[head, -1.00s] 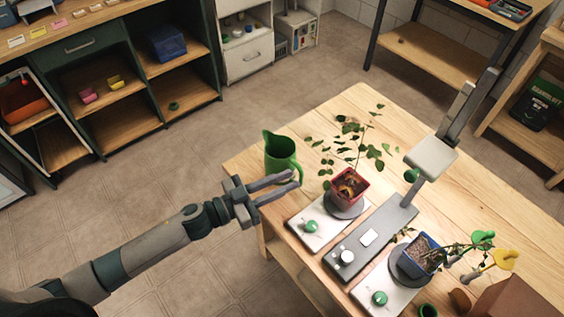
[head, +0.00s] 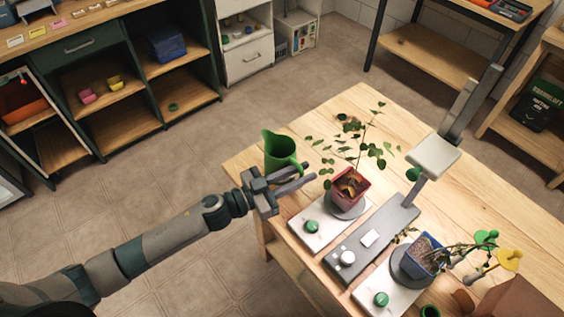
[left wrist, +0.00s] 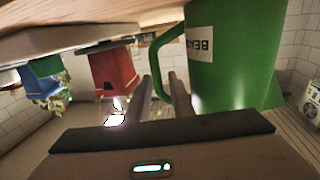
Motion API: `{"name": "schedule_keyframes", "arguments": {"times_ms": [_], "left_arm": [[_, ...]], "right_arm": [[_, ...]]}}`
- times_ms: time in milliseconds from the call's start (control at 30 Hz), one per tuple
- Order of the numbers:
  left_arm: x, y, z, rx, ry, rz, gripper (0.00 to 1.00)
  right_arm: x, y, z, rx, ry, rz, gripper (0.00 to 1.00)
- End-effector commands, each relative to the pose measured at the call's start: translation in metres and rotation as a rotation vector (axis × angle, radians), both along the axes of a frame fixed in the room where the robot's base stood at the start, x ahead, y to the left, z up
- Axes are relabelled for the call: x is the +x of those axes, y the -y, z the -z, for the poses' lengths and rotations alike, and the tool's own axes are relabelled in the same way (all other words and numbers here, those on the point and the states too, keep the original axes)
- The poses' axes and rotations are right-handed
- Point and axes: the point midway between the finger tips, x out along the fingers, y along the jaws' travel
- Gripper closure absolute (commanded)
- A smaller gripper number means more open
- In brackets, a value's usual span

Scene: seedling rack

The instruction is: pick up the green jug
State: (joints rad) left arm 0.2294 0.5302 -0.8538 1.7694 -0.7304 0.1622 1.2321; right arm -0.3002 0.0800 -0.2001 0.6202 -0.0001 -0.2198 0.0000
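The green jug (head: 279,150) stands upright near the left corner of the wooden table. My left gripper (head: 304,174) is at the jug's near side, by its handle. In the left wrist view the jug (left wrist: 235,60) appears upside down and large, with part of its dark lettering on a white label showing. Its looped handle (left wrist: 155,60) reaches down between the two fingers of my left gripper (left wrist: 160,92). The fingers are apart, with gaps beside the handle. My right gripper is in neither view.
A blue pot with a drooping plant (head: 424,252) is farther right.

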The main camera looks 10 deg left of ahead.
Motion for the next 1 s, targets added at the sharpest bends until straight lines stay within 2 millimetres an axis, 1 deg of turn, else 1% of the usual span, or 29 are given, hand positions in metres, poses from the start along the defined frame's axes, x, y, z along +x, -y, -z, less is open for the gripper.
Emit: {"name": "schedule_keyframes", "arguments": {"times_ms": [333, 367, 400, 433, 1000], "left_arm": [[-0.0004, -0.0003, 0.0, 0.0, 0.0, 0.0, 0.79], [-0.0004, -0.0003, 0.0, 0.0, 0.0, 0.0, 0.86], [-0.0004, -0.0003, 0.0, 0.0, 0.0, 0.0, 0.96], [-0.0004, -0.0003, 0.0, 0.0, 0.0, 0.0, 1.0], [-0.0003, -0.0003, -0.0032, 0.0, 0.002, 0.001, 1.0]], "right_arm": [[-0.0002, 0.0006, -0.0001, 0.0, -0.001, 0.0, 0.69], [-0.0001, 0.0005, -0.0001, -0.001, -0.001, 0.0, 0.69], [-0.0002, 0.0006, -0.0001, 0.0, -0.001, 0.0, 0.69], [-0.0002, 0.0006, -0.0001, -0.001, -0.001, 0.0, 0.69], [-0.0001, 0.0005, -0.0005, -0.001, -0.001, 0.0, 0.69]]}}
